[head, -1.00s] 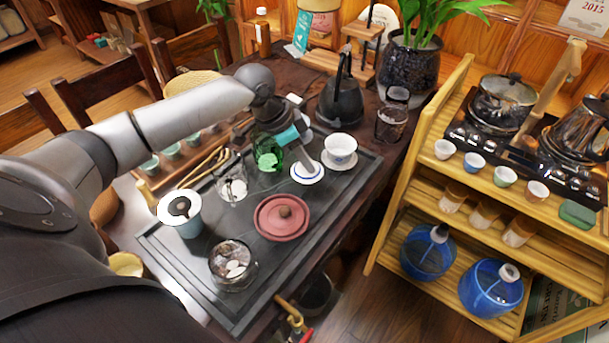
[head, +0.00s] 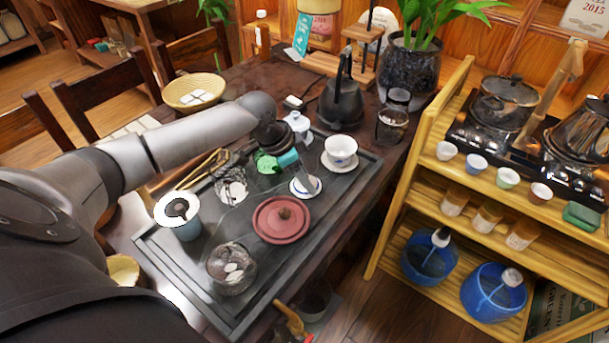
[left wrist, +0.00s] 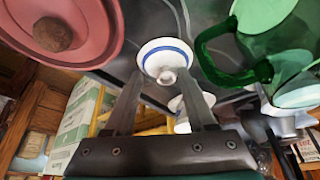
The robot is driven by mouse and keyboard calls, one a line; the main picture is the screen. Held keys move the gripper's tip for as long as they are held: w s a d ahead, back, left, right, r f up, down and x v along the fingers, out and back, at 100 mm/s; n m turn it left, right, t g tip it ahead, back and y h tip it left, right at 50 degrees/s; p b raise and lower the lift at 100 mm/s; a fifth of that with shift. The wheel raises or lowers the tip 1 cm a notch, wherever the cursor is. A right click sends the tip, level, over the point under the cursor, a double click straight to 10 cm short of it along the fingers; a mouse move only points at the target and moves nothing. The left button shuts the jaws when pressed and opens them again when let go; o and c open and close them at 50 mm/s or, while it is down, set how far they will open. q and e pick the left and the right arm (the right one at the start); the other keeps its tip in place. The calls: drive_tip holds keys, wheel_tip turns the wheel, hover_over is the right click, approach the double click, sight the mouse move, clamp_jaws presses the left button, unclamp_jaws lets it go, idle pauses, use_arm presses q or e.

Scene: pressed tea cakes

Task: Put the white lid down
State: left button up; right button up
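The white lid (head: 305,187) has a blue ring and lies on the dark tea tray (head: 270,268), in front of the white cup. In the left wrist view the lid (left wrist: 151,52) is just beyond my fingertips, its small knob toward the camera. My left gripper (head: 305,178) is above the lid, pointing down. In the left wrist view its fingers (left wrist: 162,76) stand apart, one on each side of the knob with gaps visible. My right gripper is not in view.
A glass bowl (head: 231,264) and a light cup (head: 184,226) stand toward the front left. A wooden shelf (head: 418,165) is on the right.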

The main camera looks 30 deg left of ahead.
use_arm(q)
drive_tip(key=shift+r, duration=0.1)
drive_tip(key=p+v, duration=0.3)
drive_tip(key=v, duration=0.9)
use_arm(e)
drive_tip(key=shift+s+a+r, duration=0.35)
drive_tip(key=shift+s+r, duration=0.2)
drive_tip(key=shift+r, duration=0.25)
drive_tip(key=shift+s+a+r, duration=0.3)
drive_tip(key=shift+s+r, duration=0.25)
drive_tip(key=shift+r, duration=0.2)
use_arm(q)
drive_tip(key=shift+w+r, duration=0.1)
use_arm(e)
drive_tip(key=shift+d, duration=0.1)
